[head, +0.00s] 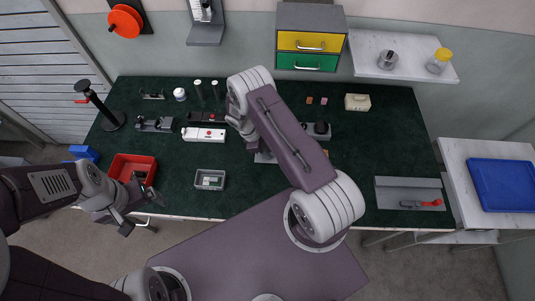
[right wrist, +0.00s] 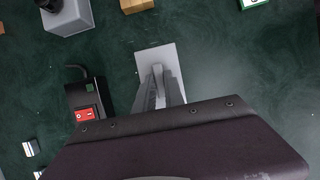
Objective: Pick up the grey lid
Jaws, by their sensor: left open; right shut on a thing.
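The grey lid (right wrist: 152,57) shows in the right wrist view as a flat light-grey plate at my right gripper (right wrist: 160,88). My right gripper is shut on it, and its fingers cover part of the plate. I cannot tell how far the lid is from the green mat. In the head view my right arm hides that gripper and most of the area beneath it. A grey edge (head: 265,158) shows beside the arm there; I cannot tell what it belongs to. My left gripper (head: 141,210) is open and empty at the table's front left, near the red bin (head: 118,163).
A dark box with a red switch (right wrist: 88,113) lies close left of the lid in the right wrist view. A grey block with a black knob (right wrist: 68,18) stands beyond. A small grey tray (head: 210,187) is at front. The mat's right middle (head: 385,145) is clear.

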